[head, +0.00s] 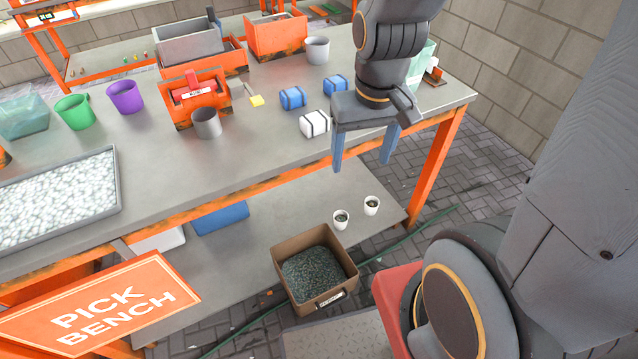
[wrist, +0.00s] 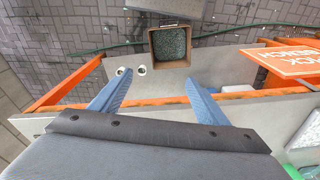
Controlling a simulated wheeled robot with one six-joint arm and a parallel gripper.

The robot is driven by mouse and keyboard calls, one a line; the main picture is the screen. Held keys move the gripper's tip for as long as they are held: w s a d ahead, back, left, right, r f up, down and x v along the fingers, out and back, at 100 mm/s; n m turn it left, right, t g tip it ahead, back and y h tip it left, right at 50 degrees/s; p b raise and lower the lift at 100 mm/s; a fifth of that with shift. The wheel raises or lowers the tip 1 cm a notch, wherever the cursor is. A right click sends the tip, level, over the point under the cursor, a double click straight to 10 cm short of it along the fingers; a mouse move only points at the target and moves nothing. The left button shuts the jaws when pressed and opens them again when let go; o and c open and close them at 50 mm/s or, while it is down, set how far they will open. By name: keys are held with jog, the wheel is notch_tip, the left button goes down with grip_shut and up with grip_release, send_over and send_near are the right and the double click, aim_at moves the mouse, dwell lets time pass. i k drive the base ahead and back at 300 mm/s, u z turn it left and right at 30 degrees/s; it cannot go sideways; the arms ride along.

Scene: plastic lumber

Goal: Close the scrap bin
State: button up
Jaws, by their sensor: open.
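No readable label tells me which container is the scrap bin. An orange bin (head: 230,59) with upright grey panels (head: 190,45) stands at the back of the bench; its top looks open. In front of it is a smaller orange box (head: 180,114) with a red, labelled part on top. An open cardboard box (head: 333,242) of dark granules stands low in front of the bench; it also shows in the wrist view (wrist: 153,57). My gripper (head: 364,150) is open and empty at the bench's front edge, pointing down, apart from all of these. Its two blue fingers show in the wrist view (wrist: 157,83).
Grey cups (head: 206,122), green and purple cups (head: 125,97) and a pellet tray (head: 60,198) stand on the bench. The bench (head: 265,150) has bare surface along its front.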

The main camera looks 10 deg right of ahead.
aim_at(314, 270)
jog(key=z, duration=0.4)
jog(key=k, duration=0.95)
jog(key=u, duration=0.25)
jog(key=i, duration=0.45)
jog(key=u, duration=0.15)
